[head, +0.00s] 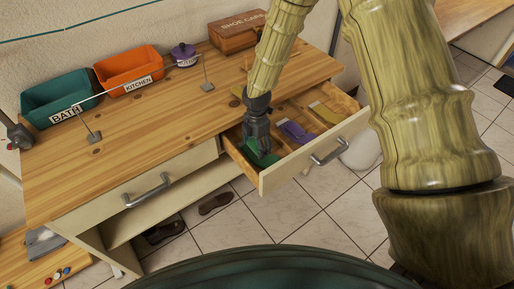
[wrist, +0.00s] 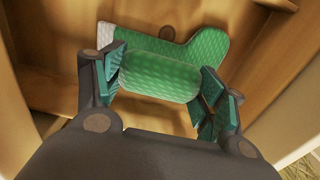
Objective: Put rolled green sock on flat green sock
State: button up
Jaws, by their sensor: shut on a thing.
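The rolled green sock (wrist: 158,76) is a thick, rounded, quilted bundle. In the wrist view it lies between the two fingers of my gripper (wrist: 160,88), which is shut on it. The flat green sock (wrist: 208,44) lies in the drawer just beyond the roll, with a pale end (wrist: 105,36) at the left. The roll overlaps part of it in the picture; I cannot tell whether they touch. In the head view my gripper (head: 257,150) points down into the open drawer, with green fabric (head: 264,159) at its tips.
The open drawer (head: 305,157) also holds a purple sock (head: 297,131) and a yellow sock (head: 325,113) in compartments to the right. On the worktop (head: 150,128) stand a teal BATH bin (head: 58,98), an orange KITCHEN bin (head: 128,68), a purple pot (head: 183,53) and a shoe care box (head: 236,31).

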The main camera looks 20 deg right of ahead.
aim_at(257, 149)
jog(key=shift+f, duration=1.35)
jog(key=shift+f, duration=0.1)
jog(key=o, duration=0.8)
notch_tip(257, 149, up, 12)
jog(key=shift+r+b, duration=0.15)
jog(key=shift+b, duration=0.75)
